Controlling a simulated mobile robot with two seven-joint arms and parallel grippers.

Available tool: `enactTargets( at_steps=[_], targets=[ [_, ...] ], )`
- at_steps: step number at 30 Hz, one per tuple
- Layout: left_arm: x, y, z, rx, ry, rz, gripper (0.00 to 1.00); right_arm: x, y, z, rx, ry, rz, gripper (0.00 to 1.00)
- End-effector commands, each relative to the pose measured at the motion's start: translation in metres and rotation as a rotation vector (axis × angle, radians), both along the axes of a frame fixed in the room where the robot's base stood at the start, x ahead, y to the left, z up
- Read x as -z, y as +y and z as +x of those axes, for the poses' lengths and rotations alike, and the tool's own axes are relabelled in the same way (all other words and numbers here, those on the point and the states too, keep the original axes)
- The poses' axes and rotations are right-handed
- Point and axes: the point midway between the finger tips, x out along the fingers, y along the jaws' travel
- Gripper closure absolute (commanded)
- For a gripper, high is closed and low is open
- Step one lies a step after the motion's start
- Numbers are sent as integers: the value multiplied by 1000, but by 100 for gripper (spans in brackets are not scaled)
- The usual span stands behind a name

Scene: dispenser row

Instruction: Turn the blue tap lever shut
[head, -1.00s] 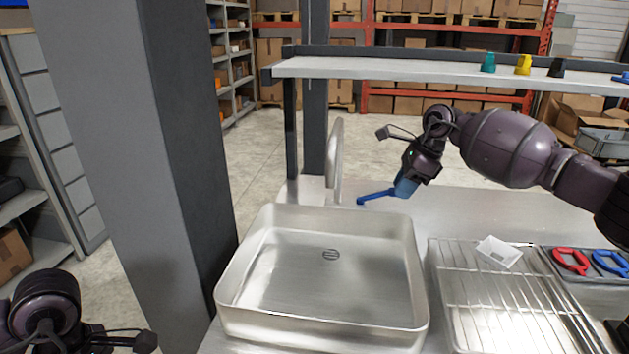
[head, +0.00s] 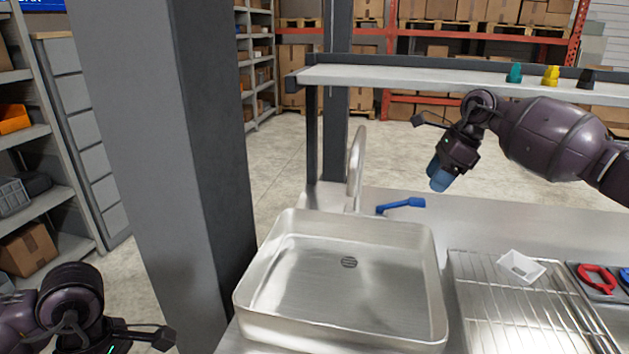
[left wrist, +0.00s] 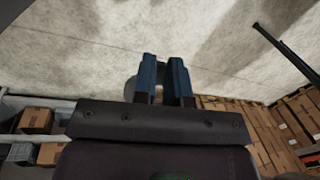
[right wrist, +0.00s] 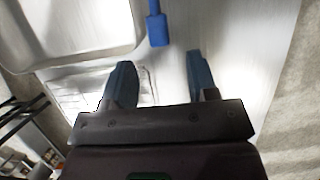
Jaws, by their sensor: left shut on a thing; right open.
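The blue tap lever (head: 402,205) sits at the base of the steel tap (head: 355,170), behind the sink, and points right. It also shows in the right wrist view (right wrist: 157,28), ahead of the fingertips. My right gripper (head: 440,178) is open and empty, above and to the right of the lever, apart from it. Its two blue fingers (right wrist: 160,78) stand wide apart. My left arm is at the lower left of the head view, its fingers out of frame. In the left wrist view my left gripper (left wrist: 162,75) is shut on a pale grey round thing (left wrist: 131,89), mostly hidden behind the fingers.
The steel sink (head: 437,285) is in front of the tap. A grey column (head: 150,150) stands left of the sink.

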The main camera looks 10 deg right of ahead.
Motion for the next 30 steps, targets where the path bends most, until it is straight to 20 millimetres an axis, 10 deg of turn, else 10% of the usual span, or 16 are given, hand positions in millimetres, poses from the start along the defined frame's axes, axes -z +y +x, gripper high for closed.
enactTargets(
  at_steps=[15,30],
  targets=[
    [5,0,0,0,7,0,100,4,-94,-32,3,3,-2,47],
    [6,0,0,0,8,0,100,3,-112,-39,0,2,0,47]
  ],
)
